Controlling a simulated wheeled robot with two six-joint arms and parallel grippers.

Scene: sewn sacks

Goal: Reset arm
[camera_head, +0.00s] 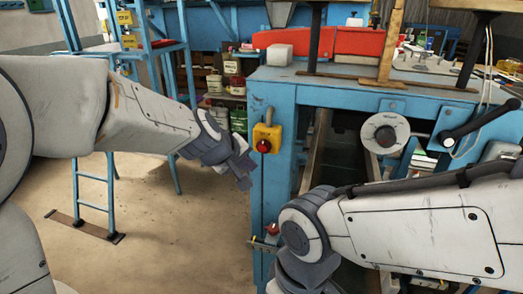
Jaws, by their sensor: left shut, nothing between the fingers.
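My left gripper (243,174) is dark grey, at the end of the white left arm that comes in from the left. It is shut and empty, held in the air in front of the blue machine's left post. My right arm comes in from the right across the lower part of the view. Its grey wrist joint shows at the bottom middle, and its gripper is cut off by the lower edge. No sack shows clearly in this view.
A blue machine table (258,205) stands ahead, with a yellow box and red button (265,138) on its post. A handwheel (385,133) sits at the right. A blue ladder-like frame (92,190) stands at the left. The brown floor (165,250) between is clear.

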